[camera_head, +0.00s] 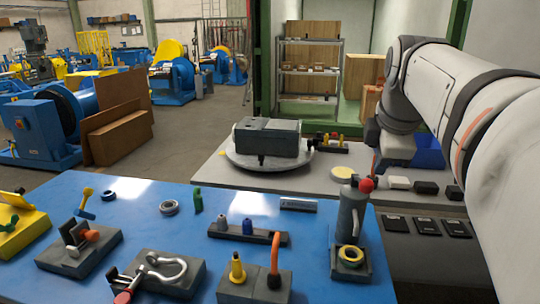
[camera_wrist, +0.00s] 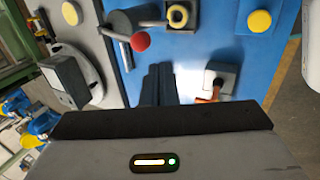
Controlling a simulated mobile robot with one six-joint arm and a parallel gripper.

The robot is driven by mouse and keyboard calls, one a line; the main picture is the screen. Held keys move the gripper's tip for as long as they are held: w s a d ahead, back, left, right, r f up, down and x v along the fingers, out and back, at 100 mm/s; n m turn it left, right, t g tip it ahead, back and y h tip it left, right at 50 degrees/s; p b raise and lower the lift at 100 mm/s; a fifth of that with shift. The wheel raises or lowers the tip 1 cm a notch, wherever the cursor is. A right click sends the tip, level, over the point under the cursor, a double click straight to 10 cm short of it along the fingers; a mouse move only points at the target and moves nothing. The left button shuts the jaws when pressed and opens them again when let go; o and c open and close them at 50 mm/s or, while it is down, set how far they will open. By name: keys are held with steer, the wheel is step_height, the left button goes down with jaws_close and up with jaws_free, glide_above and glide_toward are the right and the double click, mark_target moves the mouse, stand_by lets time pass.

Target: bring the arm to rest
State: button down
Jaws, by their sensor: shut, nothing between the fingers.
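My arm (camera_head: 440,85) comes in from the right in the head view and bends down at its far end over the grey table. My gripper shows in the wrist view (camera_wrist: 160,83) as two dark fingers side by side, shut and empty. The fingers appear over the blue table (camera_wrist: 210,55), apart from the parts there as far as I can tell. In the head view I cannot make out the fingertips.
A grey cylinder with a red ball (camera_head: 366,185) and a yellow ring (camera_head: 351,253) stand at the blue table's (camera_head: 140,195) right end. A grey block (camera_head: 265,137) sits on a round turntable (camera_head: 240,160). Fixtures and a shackle (camera_head: 167,268) fill the front.

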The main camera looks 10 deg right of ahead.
stand_by(0.6)
steer(key=s+a+f+m, duration=0.3)
steer(key=a+f+m, duration=0.1)
steer(key=f, duration=0.3)
steer(key=s+a+f+m+g+y, duration=0.1)
steer(key=s+a+f+m, duration=0.3)
steer(key=f, duration=0.3)
steer(key=s+a+f+m+g+p, duration=0.1)
steer(key=s+a+f+m, duration=0.2)
steer(key=a+f+m, duration=0.3)
step_height(320, 180, down, 2)
steer(key=shift+s+a+f+y, duration=0.15)
steer(key=shift+s+y, duration=0.1)
steer(key=shift+y, duration=0.15)
